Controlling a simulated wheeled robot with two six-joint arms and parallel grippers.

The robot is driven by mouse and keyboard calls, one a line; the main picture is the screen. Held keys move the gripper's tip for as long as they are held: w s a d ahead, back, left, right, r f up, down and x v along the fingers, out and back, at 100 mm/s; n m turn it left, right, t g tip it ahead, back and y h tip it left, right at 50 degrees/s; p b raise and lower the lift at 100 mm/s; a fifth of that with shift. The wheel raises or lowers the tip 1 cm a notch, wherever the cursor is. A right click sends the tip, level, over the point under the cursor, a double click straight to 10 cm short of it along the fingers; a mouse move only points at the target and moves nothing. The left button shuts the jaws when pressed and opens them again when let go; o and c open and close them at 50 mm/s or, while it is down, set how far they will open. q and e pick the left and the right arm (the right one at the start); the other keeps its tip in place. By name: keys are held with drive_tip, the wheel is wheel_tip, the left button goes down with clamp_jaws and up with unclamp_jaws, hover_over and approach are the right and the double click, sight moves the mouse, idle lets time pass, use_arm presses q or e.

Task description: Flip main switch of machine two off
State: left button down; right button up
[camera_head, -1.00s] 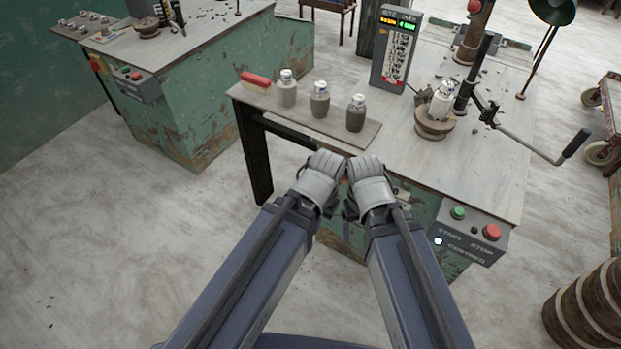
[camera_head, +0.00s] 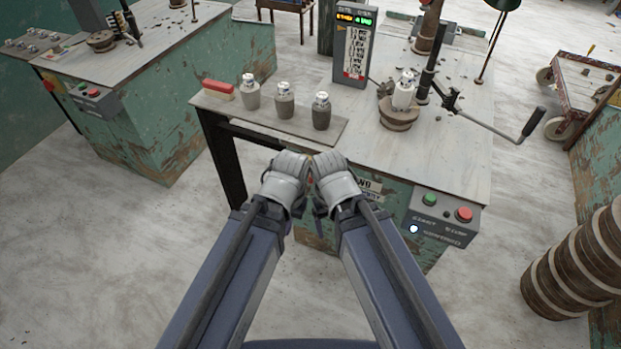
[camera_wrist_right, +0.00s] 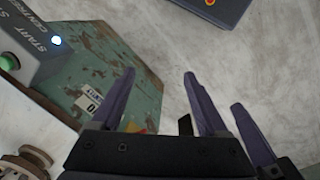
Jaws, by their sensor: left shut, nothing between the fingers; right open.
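Machine two is the green, worn bench (camera_head: 440,150) in front of me, with a partly hidden plate (camera_head: 368,187) on its front. Its grey control box (camera_head: 437,222) has a green button, a red button and a lit white lamp (camera_head: 414,229). A small red and yellow part (camera_wrist_right: 141,129), perhaps the main switch, shows in the right wrist view, mostly hidden behind my gripper. My left gripper (camera_head: 291,163) is shut and empty at the bench's front edge. My right gripper (camera_head: 330,163) is beside it; its fingers (camera_wrist_right: 161,100) stand open and empty in the right wrist view.
A board with several grey jars (camera_head: 284,105) and a red block (camera_head: 218,89) lies along the bench's left side. A crank handle (camera_head: 531,124) sticks out right. Another green machine (camera_head: 150,120) stands left. The floor between is clear.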

drive_tip(key=w+f+m+t+y+b, duration=0.1)
drive_tip(key=w+f+b, duration=0.1)
drive_tip(key=w, duration=0.1)
drive_tip(key=w+f+m+t+y+b, duration=0.1)
drive_tip(key=w+f+b, duration=0.1)
drive_tip(key=w, duration=0.2)
drive_tip(key=w+f+m+y+b, duration=0.1)
drive_tip(key=w+f+b, duration=0.1)
drive_tip(key=w, duration=0.2)
drive_tip(key=shift+w+t+b, duration=0.25)
drive_tip(key=shift+t+b, duration=0.05)
drive_tip(key=shift+t, duration=0.1)
drive_tip(key=c, duration=0.6)
drive_tip(key=w+d+m+t+b, duration=0.1)
drive_tip(key=w, duration=0.2)
drive_tip(key=w+d+m+t+y+b, duration=0.1)
drive_tip(key=w, duration=0.3)
drive_tip(key=w+d+f+m+t+b, duration=0.1)
drive_tip(key=w+m+b, duration=0.1)
drive_tip(key=w, duration=0.1)
drive_tip(key=shift+w+d+t+y, duration=0.15)
drive_tip(key=shift+d+t+y, duration=0.15)
drive_tip(key=shift+t, duration=0.1)
clamp_jaws()
drive_tip(key=shift+w+r, duration=0.15)
